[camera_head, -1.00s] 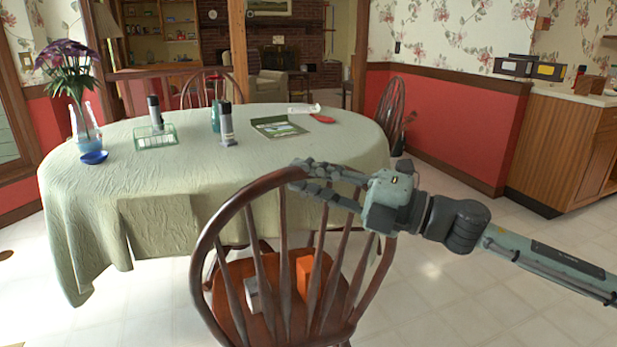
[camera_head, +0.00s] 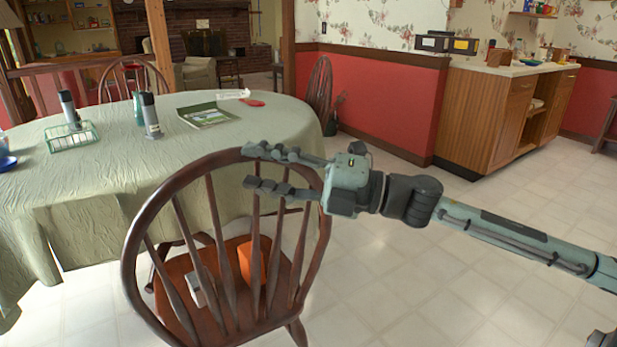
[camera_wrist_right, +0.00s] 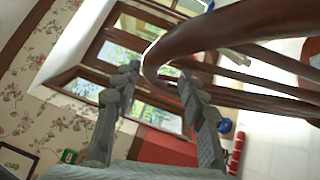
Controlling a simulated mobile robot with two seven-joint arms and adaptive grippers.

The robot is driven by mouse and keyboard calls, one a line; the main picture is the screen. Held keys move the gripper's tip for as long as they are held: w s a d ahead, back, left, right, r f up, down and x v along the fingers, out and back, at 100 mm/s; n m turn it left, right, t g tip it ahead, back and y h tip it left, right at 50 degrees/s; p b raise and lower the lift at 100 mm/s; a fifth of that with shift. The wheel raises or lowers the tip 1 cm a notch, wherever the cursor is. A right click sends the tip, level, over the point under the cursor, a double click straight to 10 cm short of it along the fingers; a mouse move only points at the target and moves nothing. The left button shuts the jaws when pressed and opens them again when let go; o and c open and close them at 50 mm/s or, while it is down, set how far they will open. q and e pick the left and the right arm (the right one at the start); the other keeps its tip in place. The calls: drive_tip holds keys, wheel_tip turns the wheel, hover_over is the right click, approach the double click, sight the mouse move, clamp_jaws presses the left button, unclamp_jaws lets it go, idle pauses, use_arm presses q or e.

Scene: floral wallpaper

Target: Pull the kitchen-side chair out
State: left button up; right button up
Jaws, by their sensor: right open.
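A dark wooden spindle-back chair (camera_head: 134,250) stands at the near side of the cloth-covered table (camera_head: 90,215), its back towards me. An orange block (camera_head: 246,255) and a small grey-white block (camera_head: 196,290) show on its seat behind the spindles. My right gripper (camera_head: 250,167) is open at the upper right of the chair back, reaching in from the right. In the right wrist view, the curved top rail (camera_wrist_right: 185,40) shows by the spread fingers of my right gripper (camera_wrist_right: 163,88). I cannot tell whether they touch it. My left gripper is out of view.
A green rack (camera_head: 73,138), dark-topped bottles (camera_head: 150,115) and a booklet (camera_head: 206,115) are on the table. Another chair (camera_head: 319,95) stands by the red wall. A wooden cabinet (camera_head: 478,115) is at the right. The tiled floor (camera_head: 420,270) right of the near chair is clear.

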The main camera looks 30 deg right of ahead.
drive_tip(key=r+v, duration=0.1)
drive_tip(key=v, duration=0.6)
drive_tip(key=shift+s+d+f, duration=0.15)
drive_tip(key=shift+s+f, duration=0.05)
drive_tip(key=shift+f, duration=0.35)
